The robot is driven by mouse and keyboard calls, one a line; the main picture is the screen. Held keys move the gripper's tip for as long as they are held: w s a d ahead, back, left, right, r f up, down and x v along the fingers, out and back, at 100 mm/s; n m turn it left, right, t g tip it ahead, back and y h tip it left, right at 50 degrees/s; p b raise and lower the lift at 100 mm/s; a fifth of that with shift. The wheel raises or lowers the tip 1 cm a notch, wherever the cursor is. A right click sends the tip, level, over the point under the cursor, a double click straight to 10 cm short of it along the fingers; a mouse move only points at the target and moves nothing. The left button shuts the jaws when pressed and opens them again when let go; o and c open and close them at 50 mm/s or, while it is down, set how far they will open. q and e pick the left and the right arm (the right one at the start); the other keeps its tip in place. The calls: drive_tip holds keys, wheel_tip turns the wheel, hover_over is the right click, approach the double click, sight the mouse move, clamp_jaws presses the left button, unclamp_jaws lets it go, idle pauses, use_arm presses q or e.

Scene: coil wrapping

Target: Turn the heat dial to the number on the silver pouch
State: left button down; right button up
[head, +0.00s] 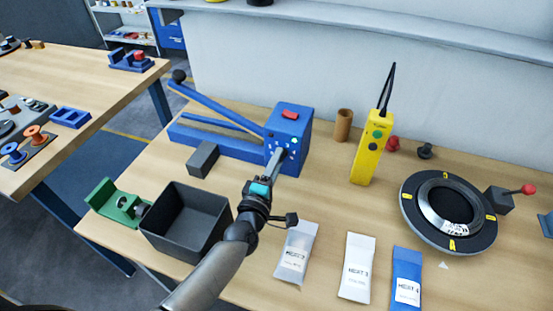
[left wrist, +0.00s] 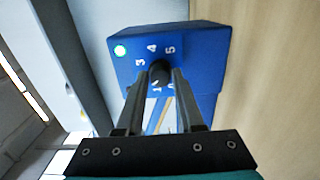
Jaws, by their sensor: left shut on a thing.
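The blue heat sealer (head: 292,120) stands at the back of the table, with a red button on top and a long lever to the left. Its front face shows in the left wrist view (left wrist: 205,50) with white numbers, 3, 4 and 5 legible, and a lit green lamp. My left gripper (head: 279,158) is at that face, its fingers shut on the black heat dial (left wrist: 160,72). The fingers partly hide the dial and lower numbers; its pointer is unclear. The silver pouch (head: 296,252) lies in front, labelled HEAT; its number is too small to read surely. My right gripper is not in view.
A white pouch (head: 357,267) and a blue pouch (head: 407,266) lie right of the silver one. A dark open bin (head: 170,245) and green device (head: 112,204) stand left. A yellow handheld unit (head: 372,148) and black coil ring (head: 412,215) are right.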

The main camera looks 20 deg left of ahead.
use_arm(q)
drive_tip(key=shift+m, duration=0.9)
drive_tip(key=c, duration=0.5)
unclamp_jaws()
drive_tip(key=s, duration=1)
drive_tip(key=s+p, duration=0.1)
drive_tip(key=s, duration=0.4)
drive_tip(key=shift+s+a, duration=0.15)
drive_tip(key=shift+a, duration=0.1)
